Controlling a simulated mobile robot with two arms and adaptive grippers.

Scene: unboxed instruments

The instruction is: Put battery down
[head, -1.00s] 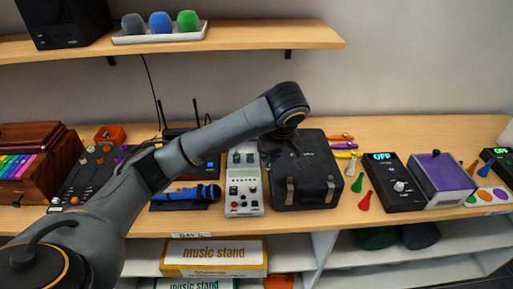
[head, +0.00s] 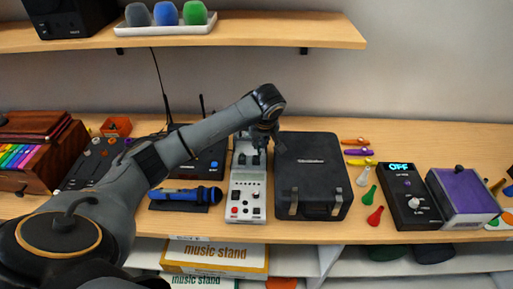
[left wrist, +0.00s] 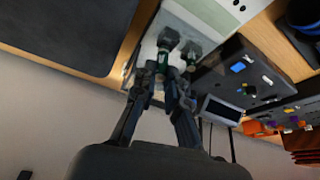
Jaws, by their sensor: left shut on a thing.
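My left gripper (head: 262,138) hangs over the back end of the white device with knobs and buttons (head: 246,195), left of the black case. In the left wrist view my gripper (left wrist: 172,80) points at the white device (left wrist: 205,15). It is shut on a small dark thing with green on it, taken as the battery (left wrist: 163,60); the fingers hide much of it. A similar dark and green piece (left wrist: 191,52) shows beside it. I cannot tell whether the battery touches the device. My right gripper is not in view.
A black case (head: 312,170) stands close right of the device. A blue microphone (head: 186,194) lies to the left, with a black router-like box (head: 205,165) behind it. Coloured shakers (head: 374,215) and a box reading OFF (head: 412,200) are to the right. A shelf (head: 270,32) runs above.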

